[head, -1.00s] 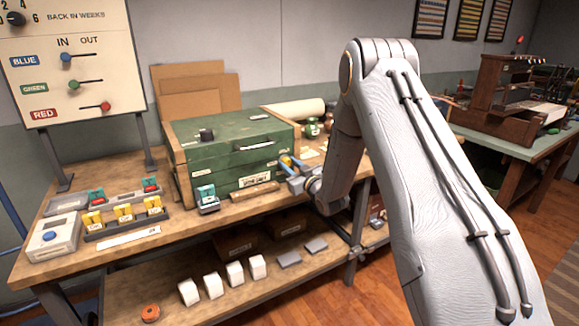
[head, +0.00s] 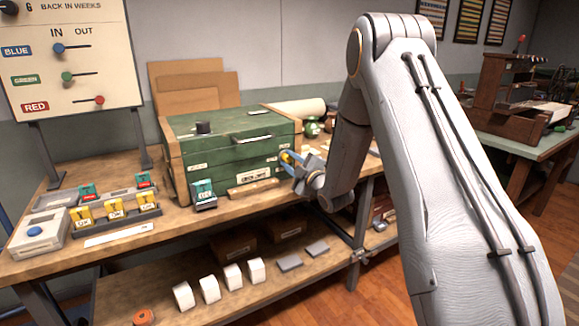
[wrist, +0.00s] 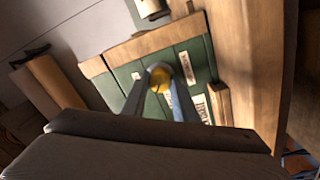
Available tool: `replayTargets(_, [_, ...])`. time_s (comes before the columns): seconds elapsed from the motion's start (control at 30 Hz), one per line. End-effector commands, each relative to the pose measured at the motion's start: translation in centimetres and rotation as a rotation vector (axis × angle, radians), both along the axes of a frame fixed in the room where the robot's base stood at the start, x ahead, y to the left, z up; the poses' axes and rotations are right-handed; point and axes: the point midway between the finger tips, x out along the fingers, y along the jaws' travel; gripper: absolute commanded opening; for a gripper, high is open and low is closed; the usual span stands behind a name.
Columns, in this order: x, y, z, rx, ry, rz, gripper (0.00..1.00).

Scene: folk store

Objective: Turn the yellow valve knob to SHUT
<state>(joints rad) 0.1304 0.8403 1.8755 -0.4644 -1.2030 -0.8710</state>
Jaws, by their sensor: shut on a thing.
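The yellow valve knob (head: 287,157) is on the front of the green chest (head: 235,155), near its right end. It also shows in the wrist view (wrist: 160,77), round and yellow. My gripper (head: 286,158) is shut on the knob, with one finger on each side of it. White labels (wrist: 187,66) lie beside the knob on the green front, but their words are too small and blurred to read. The knob's exact turn angle is hard to tell. My wrist hides part of the chest's right end in the head view.
A teal-tagged block (head: 203,194) stands before the chest. A wooden bar (head: 252,188) lies at its foot. A rack of yellow tags (head: 115,212) and a blue-button box (head: 37,232) are at left. White blocks (head: 233,275) stand on the lower shelf.

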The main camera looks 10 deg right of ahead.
Motion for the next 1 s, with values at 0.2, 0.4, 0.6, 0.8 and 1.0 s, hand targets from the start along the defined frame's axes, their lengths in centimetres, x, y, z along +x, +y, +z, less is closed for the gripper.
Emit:
replayTargets(0.2, [0.05,0.06,-0.27,-0.196,-0.064,0.002,0.04])
replayTargets(0.4, [0.05,0.05,-0.30,-0.363,-0.118,0.001,0.04])
replayTargets(0.6, [0.02,0.05,-0.30,-0.500,-0.162,0.001,0.04])
replayTargets(0.8, [-0.01,0.07,-0.31,-0.592,-0.191,0.003,0.04])
replayTargets(1.0, [-0.02,0.07,-0.23,-0.639,-0.206,0.003,0.04])
